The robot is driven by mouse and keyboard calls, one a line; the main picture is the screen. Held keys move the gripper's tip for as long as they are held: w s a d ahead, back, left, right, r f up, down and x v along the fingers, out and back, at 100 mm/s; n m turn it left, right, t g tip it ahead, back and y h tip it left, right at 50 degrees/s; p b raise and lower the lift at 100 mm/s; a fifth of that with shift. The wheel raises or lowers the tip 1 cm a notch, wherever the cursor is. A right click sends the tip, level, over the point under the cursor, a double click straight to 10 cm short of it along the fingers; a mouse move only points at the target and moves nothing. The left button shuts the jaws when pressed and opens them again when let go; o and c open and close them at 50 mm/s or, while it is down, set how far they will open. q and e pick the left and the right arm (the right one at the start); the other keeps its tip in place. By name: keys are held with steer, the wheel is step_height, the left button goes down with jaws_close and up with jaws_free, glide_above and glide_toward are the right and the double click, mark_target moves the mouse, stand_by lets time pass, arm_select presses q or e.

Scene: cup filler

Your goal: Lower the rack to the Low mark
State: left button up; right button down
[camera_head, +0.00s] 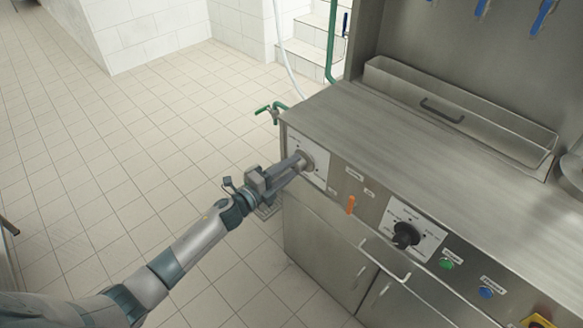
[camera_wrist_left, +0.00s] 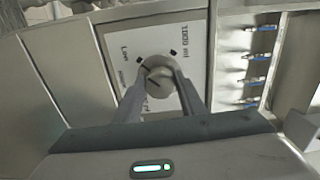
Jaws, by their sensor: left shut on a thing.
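A round grey knob (camera_wrist_left: 158,75) sits on a white dial plate (camera_wrist_left: 115,50) at the left end of the steel machine's front panel. The plate carries lettering reading "Low" on its left side and "1000 ml" at its upper right, with small black marks around the knob. My left gripper (camera_head: 301,161) reaches the panel from the left, and its two fingers (camera_wrist_left: 158,80) are shut on opposite sides of the knob. The gripper partly hides the knob in the head view (camera_head: 308,158). I cannot tell which part is the rack. My right gripper is out of view.
A bar handle (camera_head: 385,262) sticks out below. Blue nozzles (camera_head: 543,17) hang above.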

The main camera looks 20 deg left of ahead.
arm_select(q)
steer(key=o, duration=1)
steer(key=shift+o, duration=0.2)
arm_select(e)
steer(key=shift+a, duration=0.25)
arm_select(q)
steer(key=shift+s, duration=0.1)
steer(key=shift+s+a+f, duration=0.1)
steer(key=shift+s+a, duration=0.25)
steer(key=shift+s, duration=0.15)
steer(key=b+v, duration=0.4)
steer(key=v, duration=1.2)
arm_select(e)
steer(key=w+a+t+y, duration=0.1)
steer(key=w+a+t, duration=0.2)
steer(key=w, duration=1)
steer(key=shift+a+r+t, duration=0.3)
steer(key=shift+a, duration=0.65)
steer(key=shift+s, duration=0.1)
